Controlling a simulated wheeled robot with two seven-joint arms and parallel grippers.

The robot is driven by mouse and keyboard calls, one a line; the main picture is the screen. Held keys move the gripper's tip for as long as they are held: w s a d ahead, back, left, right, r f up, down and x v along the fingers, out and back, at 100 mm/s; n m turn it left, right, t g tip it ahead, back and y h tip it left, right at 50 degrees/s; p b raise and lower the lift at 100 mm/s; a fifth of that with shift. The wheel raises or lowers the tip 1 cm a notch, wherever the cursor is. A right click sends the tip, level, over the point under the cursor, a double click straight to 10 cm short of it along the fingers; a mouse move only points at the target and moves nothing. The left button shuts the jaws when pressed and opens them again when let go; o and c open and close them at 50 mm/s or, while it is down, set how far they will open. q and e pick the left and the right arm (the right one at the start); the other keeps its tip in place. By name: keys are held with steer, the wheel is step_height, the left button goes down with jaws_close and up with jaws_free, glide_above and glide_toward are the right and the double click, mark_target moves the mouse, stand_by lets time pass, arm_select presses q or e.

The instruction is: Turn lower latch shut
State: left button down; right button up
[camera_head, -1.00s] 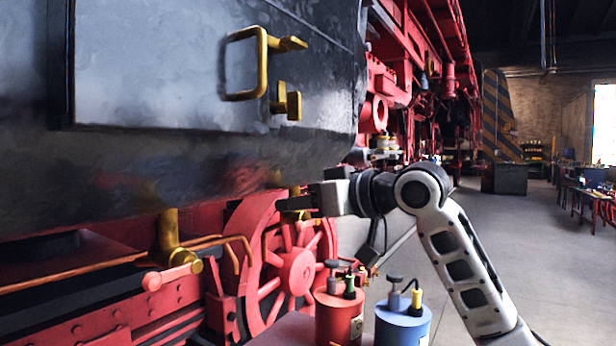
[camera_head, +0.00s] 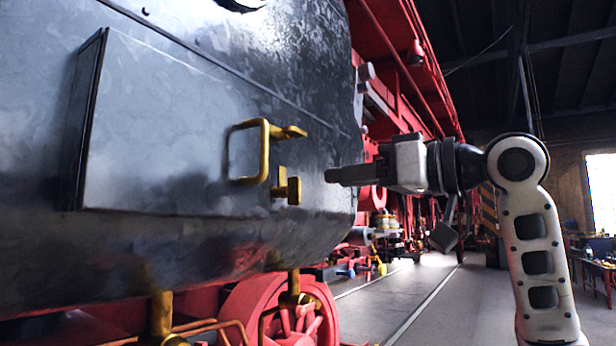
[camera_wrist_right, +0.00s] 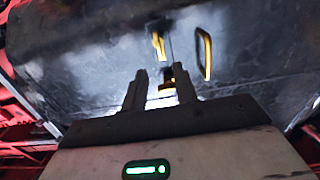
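The lower latch (camera_head: 286,188) is a small brass piece at the right edge of a grey hatch on the dark curved tank side, with a short part standing upright. The upper latch (camera_head: 291,132) is a brass bar lying roughly level above it. My right gripper (camera_head: 330,175) is to the right of the lower latch, at about its height, apart from it in the picture. In the right wrist view, its two fingers (camera_wrist_right: 161,92) are spread. A brass piece (camera_wrist_right: 168,78) shows beyond and between them; I cannot tell which latch it is. My left gripper is out of view.
A brass loop handle (camera_head: 250,150) stands out from the hatch (camera_head: 150,140) left of the latches. The red wheel (camera_head: 280,310) and brass fittings lie below the tank. Open floor (camera_head: 430,305) lies to the right, along the locomotive.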

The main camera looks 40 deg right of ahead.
mark_target(300, 182)
steer(key=x, duration=0.7)
steer(key=shift+w+p, duration=0.1)
steer(key=shift+p, duration=0.3)
jaws_close()
